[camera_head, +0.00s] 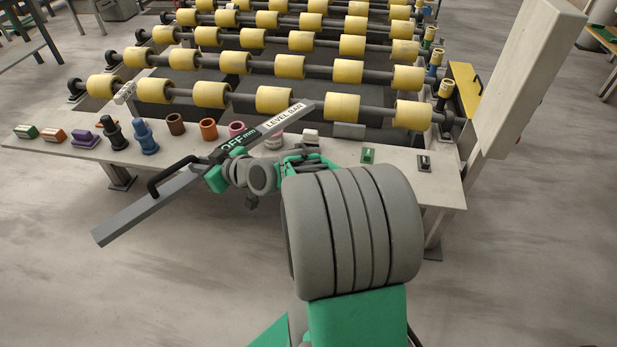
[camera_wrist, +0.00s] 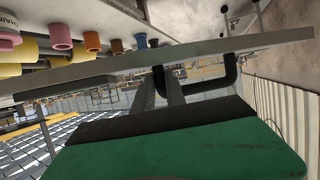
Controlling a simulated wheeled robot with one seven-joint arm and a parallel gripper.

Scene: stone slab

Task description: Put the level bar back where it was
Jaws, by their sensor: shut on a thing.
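The level bar (camera_head: 127,219) is a long grey bar with a black handle, a display reading "OFF mm" and a white "LEVEL BAR" label. The grasp itself is partly hidden by the arm.
Several coloured cups and knobs, such as a blue knob (camera_head: 146,137) and an orange cup (camera_head: 208,129), stand along the ledge. Rows of yellow rollers (camera_head: 274,99) lie behind. A grey panel (camera_head: 525,75) rises at right. The floor at left is clear.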

